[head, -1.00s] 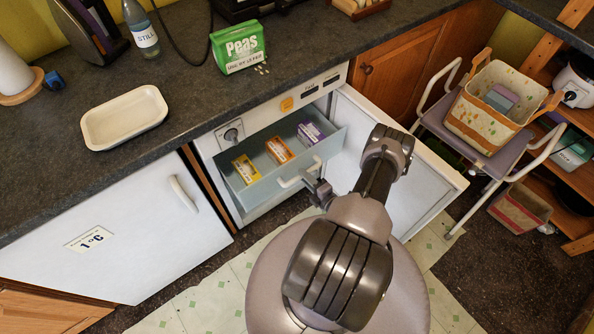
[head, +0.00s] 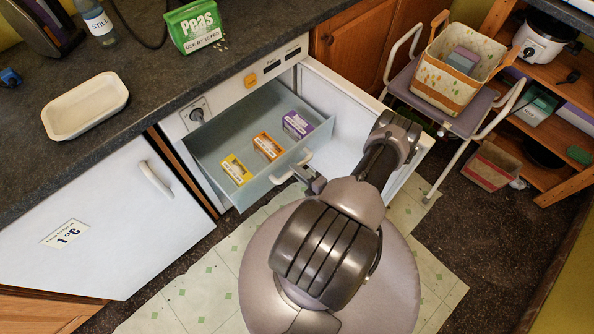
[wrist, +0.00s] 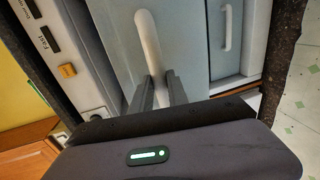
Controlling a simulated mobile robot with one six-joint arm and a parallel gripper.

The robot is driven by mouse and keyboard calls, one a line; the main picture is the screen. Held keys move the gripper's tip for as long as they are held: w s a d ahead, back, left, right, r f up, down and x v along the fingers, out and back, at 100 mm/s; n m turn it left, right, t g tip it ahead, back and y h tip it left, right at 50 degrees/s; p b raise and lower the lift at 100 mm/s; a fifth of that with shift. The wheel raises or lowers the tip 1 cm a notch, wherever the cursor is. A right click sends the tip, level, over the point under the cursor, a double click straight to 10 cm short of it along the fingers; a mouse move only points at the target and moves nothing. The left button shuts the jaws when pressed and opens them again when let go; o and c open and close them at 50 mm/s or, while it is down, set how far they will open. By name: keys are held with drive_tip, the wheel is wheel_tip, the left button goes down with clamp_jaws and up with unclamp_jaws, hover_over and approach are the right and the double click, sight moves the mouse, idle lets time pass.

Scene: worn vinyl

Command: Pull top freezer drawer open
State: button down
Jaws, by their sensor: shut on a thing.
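The top freezer drawer (head: 247,185) is a pale blue-grey box, pulled well out of the white freezer under the counter. Yellow (head: 235,170), orange (head: 267,146) and purple (head: 297,124) packets lie inside it. My gripper (head: 305,178) is at the drawer front, shut on the white handle (head: 290,169). In the wrist view my two dark fingers (wrist: 158,90) close around the lower part of the white handle (wrist: 148,42). The exact contact is partly hidden by the fingers.
The open white freezer door (head: 410,165) stands to the right of the drawer. A trolley with a patterned basket (head: 455,75) stands beyond it. The counter holds a white tray (head: 85,103) and a green peas box (head: 195,25). Tiled floor lies around my base.

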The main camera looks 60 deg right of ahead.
drive_tip(key=c, duration=1.3)
unclamp_jaws()
drive_tip(key=p+v, duration=0.3)
drive_tip(key=v, duration=1.4)
drive_tip(key=shift+s+p, duration=0.2)
drive_tip(key=shift+p, duration=0.15)
